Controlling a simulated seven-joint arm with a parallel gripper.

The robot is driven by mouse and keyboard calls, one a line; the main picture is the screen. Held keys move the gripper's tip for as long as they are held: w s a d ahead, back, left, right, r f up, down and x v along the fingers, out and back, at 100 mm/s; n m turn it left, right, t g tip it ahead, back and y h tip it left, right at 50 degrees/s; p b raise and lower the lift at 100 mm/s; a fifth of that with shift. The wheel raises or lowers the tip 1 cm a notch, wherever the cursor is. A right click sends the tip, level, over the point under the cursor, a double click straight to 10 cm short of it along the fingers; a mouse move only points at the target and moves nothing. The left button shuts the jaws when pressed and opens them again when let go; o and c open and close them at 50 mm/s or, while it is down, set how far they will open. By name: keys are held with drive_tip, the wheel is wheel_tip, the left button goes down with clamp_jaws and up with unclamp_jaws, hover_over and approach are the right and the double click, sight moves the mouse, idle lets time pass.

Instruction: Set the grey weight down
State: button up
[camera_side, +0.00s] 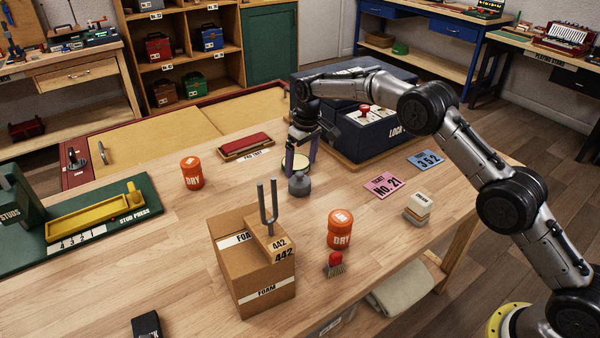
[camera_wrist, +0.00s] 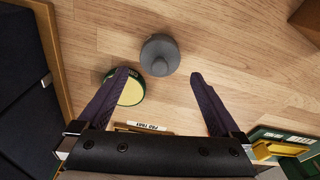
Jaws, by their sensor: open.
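The grey weight (camera_side: 299,185) is a squat round piece with a knob on top. It stands upright on the wooden table in the side view and shows just beyond my fingertips in the wrist view (camera_wrist: 160,55). My gripper (camera_side: 302,168) is open and empty, with its purple fingers pointing down close to the weight. In the wrist view its fingertips (camera_wrist: 160,73) are wide apart, and neither visibly touches the weight. A round cream pad with a dark green rim (camera_wrist: 131,92) lies beside the weight, partly behind the left finger.
A dark blue lock box (camera_side: 372,135) stands behind my gripper. A foam box (camera_side: 262,283) with a tuning fork (camera_side: 268,212) is in front. Orange DRY tins (camera_side: 192,173) (camera_side: 340,230) and a red peg tray (camera_side: 246,147) stand around. Table left of the weight is clear.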

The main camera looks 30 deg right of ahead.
sight(304, 183)
drive_tip(key=s+d+r, duration=0.1)
drive_tip(key=s+r, duration=0.3)
drive_tip(key=r, duration=0.4)
drive_tip(key=s+d+r, duration=0.1)
drive_tip(key=s+r, duration=0.2)
drive_tip(key=r, duration=0.6)
drive_tip(key=s+d+r+m+t, duration=0.1)
drive_tip(key=s+r, duration=0.3)
drive_tip(key=s, duration=1)
drive_tip(key=s+d+r+t, duration=0.2)
drive_tip(key=s+r, duration=0.1)
drive_tip(key=s, duration=1)
drive_tip(key=shift+s+r+m, duration=0.4)
drive_tip(key=shift+m+t, duration=0.3)
drive_tip(key=shift+t, duration=0.3)
drive_tip(key=s+f, duration=0.2)
drive_tip(key=s, duration=0.2)
drive_tip(key=s+f, duration=0.2)
drive_tip(key=s, duration=0.2)
drive_tip(key=s+d+f, duration=0.1)
drive_tip(key=s+f, duration=0.1)
drive_tip(key=s, duration=0.2)
drive_tip(key=shift+s+f, duration=0.15)
drive_tip(key=shift+s, duration=0.15)
drive_tip(key=shift+c, duration=1.1)
drive_tip(key=shift+f, duration=0.1)
drive_tip(key=c, duration=0.3)
